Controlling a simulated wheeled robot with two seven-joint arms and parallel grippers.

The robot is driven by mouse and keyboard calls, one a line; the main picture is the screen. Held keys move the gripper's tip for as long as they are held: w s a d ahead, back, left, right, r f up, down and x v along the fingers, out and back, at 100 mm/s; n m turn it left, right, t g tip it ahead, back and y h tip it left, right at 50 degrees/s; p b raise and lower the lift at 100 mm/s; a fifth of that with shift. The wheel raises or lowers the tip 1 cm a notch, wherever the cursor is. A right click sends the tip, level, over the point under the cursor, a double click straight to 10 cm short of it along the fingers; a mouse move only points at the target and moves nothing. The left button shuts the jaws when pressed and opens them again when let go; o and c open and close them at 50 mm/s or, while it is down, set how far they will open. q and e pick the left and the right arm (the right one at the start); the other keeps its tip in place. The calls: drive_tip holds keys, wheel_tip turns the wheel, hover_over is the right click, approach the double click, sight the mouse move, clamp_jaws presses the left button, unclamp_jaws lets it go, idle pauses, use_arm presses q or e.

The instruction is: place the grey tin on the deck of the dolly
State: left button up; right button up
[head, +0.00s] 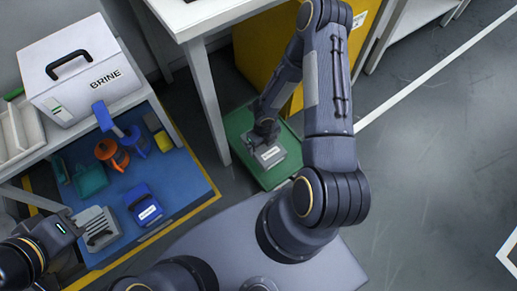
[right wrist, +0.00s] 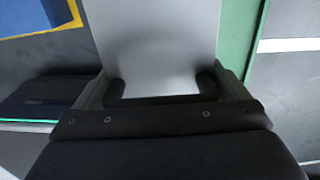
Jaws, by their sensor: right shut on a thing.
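The grey tin (head: 271,157) with a white label is over the green deck of the dolly (head: 281,180) in the head view. My right gripper (head: 266,138) is shut on it from above. In the right wrist view, the tin's plain grey face (right wrist: 155,40) fills the space between the fingers, and a strip of the green deck (right wrist: 236,40) shows beside it. I cannot tell whether the tin touches the deck. My left gripper (head: 74,222) is at the lower left, beside a grey ribbed item with a black handle (head: 97,228); its jaw opening is unclear.
A blue mat (head: 185,185) at the left holds a blue tin (head: 143,204), an orange item (head: 108,151) and a teal container (head: 90,179). A white BRINE box (head: 80,75) stands on a shelf. A white table (head: 213,17) and yellow cabinet (head: 262,50) border the dolly.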

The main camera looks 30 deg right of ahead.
drive_tip(key=w+d+f, duration=0.1)
drive_tip(key=f, duration=0.1)
drive_tip(key=w+d+f+b, duration=0.1)
drive_tip(key=d+f, duration=0.1)
drive_tip(key=w+d+f+b, duration=0.1)
drive_tip(key=d+f, duration=0.1)
drive_tip(key=shift+w+d+f, duration=0.15)
drive_tip(key=shift+d, duration=0.05)
drive_tip(key=shift+w+d+f+b, duration=0.15)
drive_tip(key=shift+f+b, duration=0.4)
drive_tip(key=shift+f, duration=1.1)
drive_tip(key=shift+f, duration=0.15)
drive_tip(key=o, duration=1.5)
